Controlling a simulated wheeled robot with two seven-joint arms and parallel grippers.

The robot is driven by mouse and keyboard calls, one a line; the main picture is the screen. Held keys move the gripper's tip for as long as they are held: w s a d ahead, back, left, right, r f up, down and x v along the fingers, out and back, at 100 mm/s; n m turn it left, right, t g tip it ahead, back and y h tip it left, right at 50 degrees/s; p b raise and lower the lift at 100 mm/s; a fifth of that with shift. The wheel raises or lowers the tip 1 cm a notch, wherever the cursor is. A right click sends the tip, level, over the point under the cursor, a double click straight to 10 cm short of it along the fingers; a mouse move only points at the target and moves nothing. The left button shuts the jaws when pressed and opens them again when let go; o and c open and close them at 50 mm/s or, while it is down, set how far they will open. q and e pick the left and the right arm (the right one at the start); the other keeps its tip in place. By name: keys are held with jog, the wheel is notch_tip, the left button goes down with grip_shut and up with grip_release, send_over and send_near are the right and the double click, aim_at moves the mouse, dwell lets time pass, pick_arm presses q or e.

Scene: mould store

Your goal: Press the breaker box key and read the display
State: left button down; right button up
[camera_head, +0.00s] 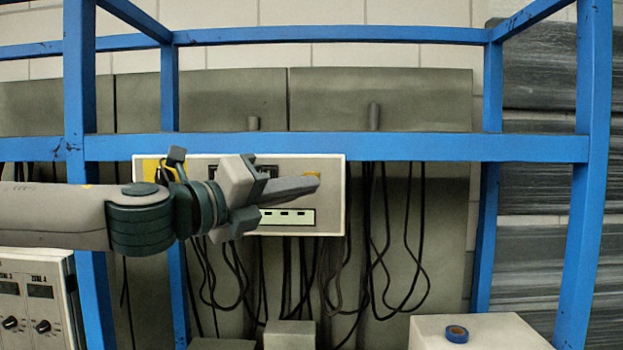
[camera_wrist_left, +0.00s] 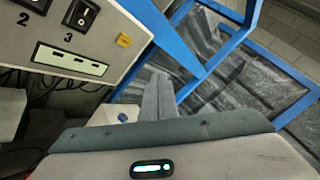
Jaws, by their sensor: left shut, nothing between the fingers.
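Contact with the key cannot be told.
A blue frame bar (camera_head: 400,147) crosses above the box. Black cables (camera_head: 385,255) hang below and beside it. A white block (camera_head: 475,335) at lower right carries a blue tape roll (camera_head: 457,334). A control unit (camera_head: 38,300) with knobs stands at lower left. Wrapped stacks (camera_head: 545,180) are at right.

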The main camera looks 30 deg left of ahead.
pick_arm(q)
jog(key=w+a, duration=0.4)
jog(key=w, duration=0.3)
jog(key=shift+w+a+p, duration=0.15)
jog(key=shift+a+p, duration=0.1)
jog(key=shift+p, duration=0.05)
jog(key=shift+w+a, duration=0.15)
dwell(2.0)
jog(key=shift+w+a, duration=0.1)
jog(key=shift+w, duration=0.1)
jog(key=shift+w+a, duration=0.15)
jog(key=shift+w, duration=0.1)
dwell(0.9)
jog(key=shift+s, duration=0.15)
jog(key=shift+s+d, duration=0.4)
jog(key=shift+s, duration=0.1)
jog(key=shift+s+b, duration=0.1)
jog(key=shift+b, duration=0.2)
jog(key=s+d, duration=0.1)
jog(key=s, duration=0.1)
jog(key=s+d, duration=0.1)
jog(key=s, duration=0.1)
jog(key=shift+d+b, duration=0.3)
dwell(0.4)
